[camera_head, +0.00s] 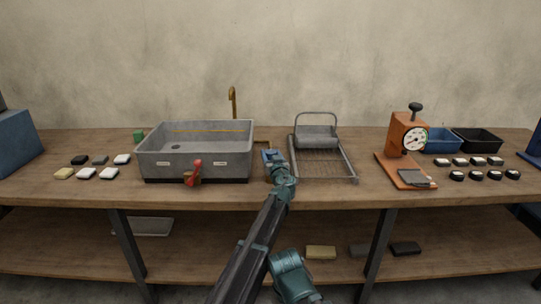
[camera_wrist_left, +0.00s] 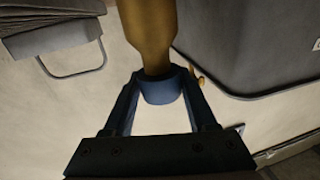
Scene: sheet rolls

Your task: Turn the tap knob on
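The brass tap (camera_head: 233,104) rises behind the grey basin, and a brass pipe (camera_head: 262,143) shows at the basin's right side. In the left wrist view a thick brass pipe (camera_wrist_left: 150,35) leads to a blue ring-shaped knob (camera_wrist_left: 161,87). My left gripper (camera_head: 270,155) is at the right of the basin. In the left wrist view its two fingers (camera_wrist_left: 160,92) stand on either side of the blue knob and appear to touch it. In the head view the gripper and arm mostly hide the knob. My right gripper is not in view.
The grey basin (camera_head: 170,160) has a red lever (camera_head: 195,170) on its front. Several soap bars (camera_head: 88,172) lie left of the basin.

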